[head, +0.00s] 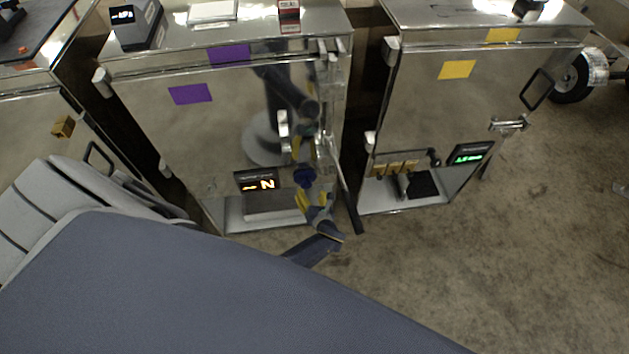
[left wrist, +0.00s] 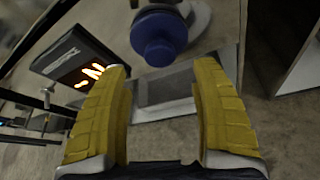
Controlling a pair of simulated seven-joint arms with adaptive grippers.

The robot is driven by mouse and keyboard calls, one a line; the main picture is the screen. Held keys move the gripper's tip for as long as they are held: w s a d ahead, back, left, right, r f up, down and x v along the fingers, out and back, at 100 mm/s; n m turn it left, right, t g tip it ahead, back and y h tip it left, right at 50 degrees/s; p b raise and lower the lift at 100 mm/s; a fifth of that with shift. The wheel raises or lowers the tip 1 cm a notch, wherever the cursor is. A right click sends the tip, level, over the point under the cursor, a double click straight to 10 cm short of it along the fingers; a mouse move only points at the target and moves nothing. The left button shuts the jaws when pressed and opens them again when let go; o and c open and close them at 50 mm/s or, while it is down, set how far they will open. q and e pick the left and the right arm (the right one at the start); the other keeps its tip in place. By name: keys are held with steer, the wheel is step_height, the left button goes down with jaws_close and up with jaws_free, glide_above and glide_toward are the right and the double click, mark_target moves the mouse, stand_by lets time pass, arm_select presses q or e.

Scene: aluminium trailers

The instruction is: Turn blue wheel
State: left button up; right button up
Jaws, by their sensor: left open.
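The blue wheel (head: 304,176) sits low on the right side of the middle trailer's shiny metal front. It also shows in the left wrist view (left wrist: 159,37), near the top centre. My left gripper (head: 315,199) is open, with yellow-padded fingers, just below and in front of the wheel. In the left wrist view the two fingers (left wrist: 165,80) stand apart, with the wheel beyond the gap between their tips. Nothing is between the fingers. Whether a finger touches the wheel cannot be told. My right gripper is not in view.
A display with orange digits (head: 256,182) is left of the wheel; it is near the left finger in the wrist view. Another metal trailer (head: 430,100) stands at right, with a narrow dark gap between. Concrete floor (head: 500,230) lies open at lower right.

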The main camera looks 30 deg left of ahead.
arm_select(q)
steer(key=shift+v, duration=2.5)
